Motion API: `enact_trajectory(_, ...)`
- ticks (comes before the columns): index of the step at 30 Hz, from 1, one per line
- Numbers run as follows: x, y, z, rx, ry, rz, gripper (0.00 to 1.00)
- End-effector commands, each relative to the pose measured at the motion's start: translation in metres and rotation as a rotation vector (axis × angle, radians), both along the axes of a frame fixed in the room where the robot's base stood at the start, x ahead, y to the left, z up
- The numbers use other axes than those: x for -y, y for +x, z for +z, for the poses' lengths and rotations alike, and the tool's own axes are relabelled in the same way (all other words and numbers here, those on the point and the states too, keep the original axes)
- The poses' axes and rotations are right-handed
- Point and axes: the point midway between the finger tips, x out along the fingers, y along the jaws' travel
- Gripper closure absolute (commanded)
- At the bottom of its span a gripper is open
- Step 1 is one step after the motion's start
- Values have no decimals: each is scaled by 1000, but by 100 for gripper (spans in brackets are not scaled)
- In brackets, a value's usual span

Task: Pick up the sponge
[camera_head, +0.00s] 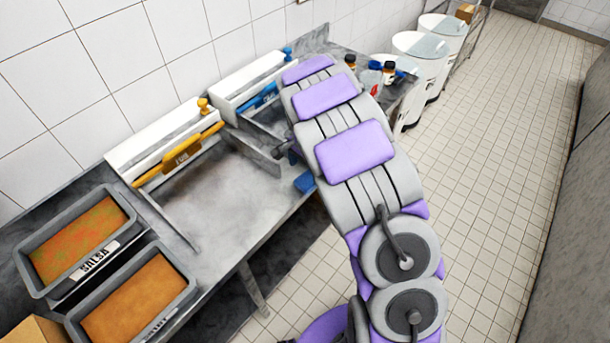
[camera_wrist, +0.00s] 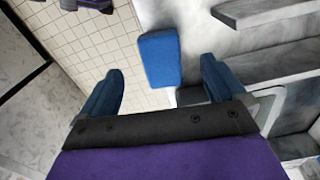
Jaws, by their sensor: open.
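A blue block that looks like the sponge (camera_head: 305,182) lies at the front edge of the metal counter in the head view, just left of my arm. In the wrist view the blue sponge (camera_wrist: 160,59) shows whole, ahead of my gripper and between the lines of its fingers. My gripper (camera_wrist: 160,84) is open, with its two blue fingertips apart and nothing between them. The sponge is beyond the fingertips and not visibly touched. In the head view my arm hides the gripper.
The metal counter (camera_head: 222,205) has bare room left of the sponge. Low dividers (camera_head: 250,152) and a yellow-handled tool (camera_head: 180,152) stand behind. Two food trays (camera_head: 140,300) are at lower left. Bottles (camera_head: 389,68) and white bins (camera_head: 415,50) are beyond my arm. Tiled floor (camera_head: 500,130) is open at right.

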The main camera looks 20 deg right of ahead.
Motion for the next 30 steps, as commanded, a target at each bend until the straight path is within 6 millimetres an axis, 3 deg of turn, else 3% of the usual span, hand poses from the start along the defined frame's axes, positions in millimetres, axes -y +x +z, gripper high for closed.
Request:
enact_trajectory(1,0,2,15,6,0,0,3)
enact_trajectory(6,0,2,52,4,0,-1,3)
enact_trajectory(13,0,2,93,4,0,-1,3)
enact_trajectory(19,0,1,108,-2,1,-1,3)
enact_trajectory(30,0,1,109,-2,1,-1,6)
